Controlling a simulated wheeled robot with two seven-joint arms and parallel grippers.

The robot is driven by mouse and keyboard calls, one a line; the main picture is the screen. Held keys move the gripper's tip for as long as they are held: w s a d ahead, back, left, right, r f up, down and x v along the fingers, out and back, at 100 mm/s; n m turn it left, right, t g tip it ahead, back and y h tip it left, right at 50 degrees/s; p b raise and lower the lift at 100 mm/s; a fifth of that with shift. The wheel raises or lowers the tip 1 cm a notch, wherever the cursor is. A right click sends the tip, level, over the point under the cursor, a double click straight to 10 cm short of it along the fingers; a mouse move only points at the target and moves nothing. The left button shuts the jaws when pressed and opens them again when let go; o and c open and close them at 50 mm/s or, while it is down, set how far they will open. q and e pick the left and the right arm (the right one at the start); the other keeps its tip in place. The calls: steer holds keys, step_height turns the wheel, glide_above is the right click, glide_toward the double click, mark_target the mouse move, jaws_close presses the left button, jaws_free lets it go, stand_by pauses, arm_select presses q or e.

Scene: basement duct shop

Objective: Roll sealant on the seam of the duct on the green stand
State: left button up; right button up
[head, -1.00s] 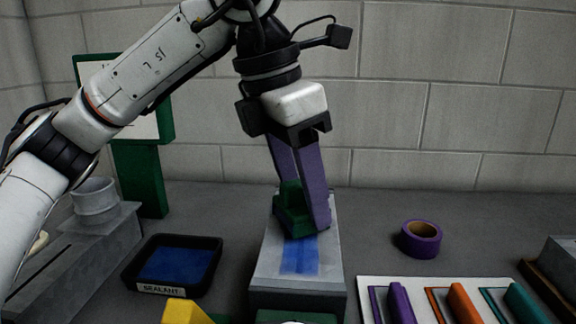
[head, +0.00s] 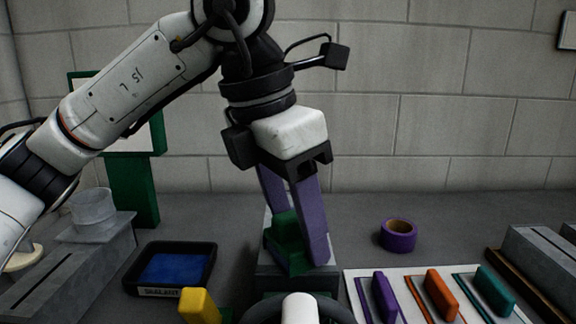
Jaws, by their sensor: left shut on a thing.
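A grey metal duct (head: 327,281) lies in the middle of the bench, pointing away from me. My left gripper (head: 299,246), with long purple fingers, is shut on a green tool (head: 284,238). The tool is low over the near part of the duct's top; its underside is hidden, so I cannot tell whether it touches. The seam and any sealant on it are hidden behind the tool and fingers. The stand under the duct is mostly hidden. A black tray of blue sealant (head: 174,271) sits to the left.
Purple tape (head: 398,236) stands right of the duct. A white board (head: 357,275) holds purple, orange and teal pieces. A yellow piece (head: 200,306) is in front, near the tray. Grey metal blocks flank both sides. A green-framed sign (head: 135,185) stands back left.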

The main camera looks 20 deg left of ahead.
arm_select(q)
steer(key=shift+s+d, duration=0.2)
steer(key=shift+s, duration=0.15)
steer(key=p+v, duration=0.1)
steer(key=v, duration=0.1)
steer(key=shift+d+r+p, duration=0.15)
steer(key=shift+r+p, duration=0.2)
steer(key=shift+w+r+p, duration=0.1)
steer(key=shift+r+p, duration=0.5)
steer(key=shift+r, duration=0.05)
steer(key=shift+r+p, duration=0.65)
steer(key=shift+r, duration=0.15)
step_height(320, 180, up, 2)
steer(key=shift+r+p, duration=0.25)
steer(key=shift+p, duration=0.8)
arm_select(e)
steer(key=r, duration=0.1)
steer(key=s+r, duration=0.1)
steer(key=d+r, duration=0.1)
steer(key=shift+s+d+r, duration=0.1)
steer(key=shift+s+r, duration=0.05)
steer(key=shift+s, duration=0.1)
